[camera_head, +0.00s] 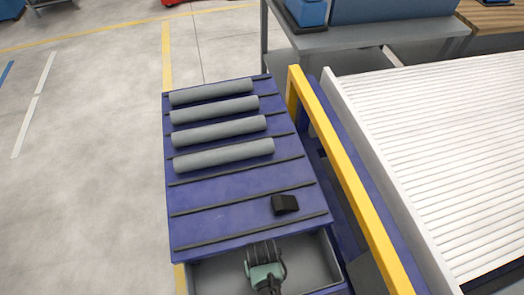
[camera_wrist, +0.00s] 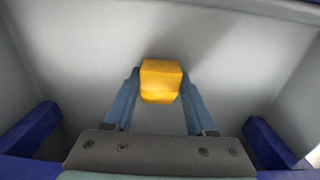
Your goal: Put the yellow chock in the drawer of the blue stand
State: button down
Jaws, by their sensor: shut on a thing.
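The yellow chock (camera_wrist: 161,82) is clamped between the two blue fingers of my gripper (camera_wrist: 158,90) in the wrist view. Grey drawer walls surround it there. In the head view my gripper (camera_head: 264,262) is over the open grey drawer (camera_head: 318,262) at the near end of the blue stand (camera_head: 225,192). The chock is hidden in the head view. I cannot tell whether it touches the drawer floor.
Several grey pipes (camera_head: 222,153) lie across the stand's top between dark ribs. A black block (camera_head: 285,204) sits near its front. A yellow rail (camera_head: 345,170) and a white roller conveyor (camera_head: 440,130) stand at right. Open floor lies at left.

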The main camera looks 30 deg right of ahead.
jog(key=shift+f, duration=0.2)
jog(key=shift+c, duration=1.1)
grip_release()
jog(key=shift+r, duration=0.15)
